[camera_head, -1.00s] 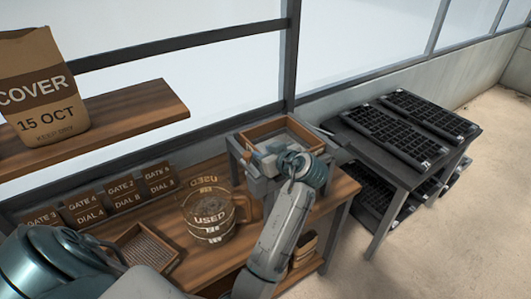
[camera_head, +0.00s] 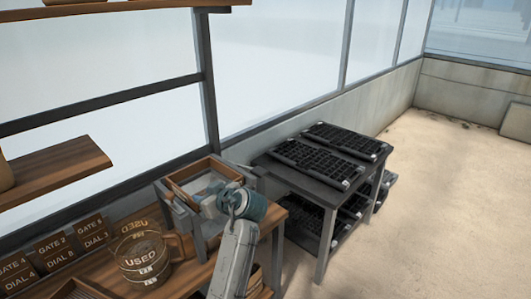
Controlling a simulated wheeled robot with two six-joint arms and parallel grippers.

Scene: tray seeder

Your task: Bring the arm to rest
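My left arm comes up from the bottom of the head view, with a grey forearm and a teal wrist. My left gripper (camera_head: 210,203) is at the wooden-framed seeder box (camera_head: 178,181) on the bench, over or just inside its near side. The wrist hides most of the fingers, so I cannot tell whether they are open or hold anything. My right gripper is out of view.
A clear jug marked USED (camera_head: 143,262) stands left of the seeder on the wooden bench (camera_head: 190,275). Small gate and dial signs (camera_head: 53,248) stand behind it. A dark table (camera_head: 314,184) with black cell trays (camera_head: 318,161) is at right. Open floor (camera_head: 430,220) lies beyond.

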